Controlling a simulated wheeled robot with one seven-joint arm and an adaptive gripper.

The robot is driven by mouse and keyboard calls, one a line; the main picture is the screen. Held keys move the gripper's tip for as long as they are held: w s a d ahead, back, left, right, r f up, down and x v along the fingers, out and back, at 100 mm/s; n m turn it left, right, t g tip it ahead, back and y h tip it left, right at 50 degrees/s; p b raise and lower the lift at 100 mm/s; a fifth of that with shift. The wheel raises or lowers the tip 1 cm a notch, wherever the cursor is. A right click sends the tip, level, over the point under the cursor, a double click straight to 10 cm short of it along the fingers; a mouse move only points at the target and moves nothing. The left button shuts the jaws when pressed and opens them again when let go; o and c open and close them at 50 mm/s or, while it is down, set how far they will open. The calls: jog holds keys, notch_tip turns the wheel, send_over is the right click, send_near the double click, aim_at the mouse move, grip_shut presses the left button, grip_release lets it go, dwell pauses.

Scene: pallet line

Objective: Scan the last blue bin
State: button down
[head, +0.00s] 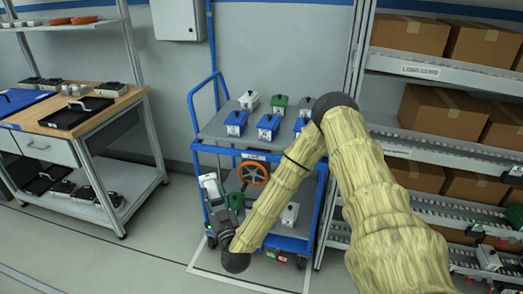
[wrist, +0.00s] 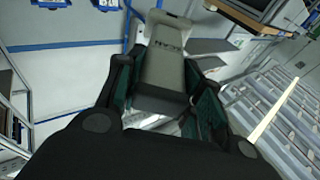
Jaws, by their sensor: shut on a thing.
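My gripper (head: 232,203) is at the front left of the blue cart (head: 250,153), below its top shelf. It is shut on a light grey hand scanner (head: 211,188). The scanner fills the space between the fingers in the wrist view (wrist: 165,62), with lettering on its face. On the cart's top are blue bins: one at left (head: 236,123), one in the middle (head: 268,126), and one at right (head: 300,124) partly hidden by my arm. Which is the last one cannot be told. White and green bins stand behind them.
An orange handwheel (head: 254,174) is right of my gripper. A white bin (head: 290,214) sits on the cart's lower shelf. A workbench (head: 75,118) stands at left and a rack of cardboard boxes (head: 410,36) at right. Floor between bench and cart is clear.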

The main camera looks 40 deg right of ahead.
jog(key=w+d+r+m+g+h, duration=0.1)
jog(key=d+r+m+g+h, duration=0.25)
jog(key=d, duration=0.65)
jog(key=w+d+r+m+g+h, duration=0.2)
jog(key=d+r+h, duration=0.25)
jog(key=d, duration=0.65)
jog(key=b+x, duration=0.1)
jog(key=x, duration=0.5)
jog(key=shift+w+f, duration=0.25)
jog(key=shift+f, duration=0.4)
jog(key=shift+w+d+f, duration=0.1)
jog(key=shift+w+d, duration=0.25)
jog(key=shift+d, duration=0.1)
dwell(0.4)
jog(key=s+a+r+p, duration=0.1)
jog(key=s+a+p, duration=0.1)
jog(key=s+a, duration=0.3)
jog(key=shift+s+r, duration=0.3)
jog(key=shift+s, duration=0.2)
dwell(0.3)
jog(key=shift+a, duration=0.1)
dwell(0.3)
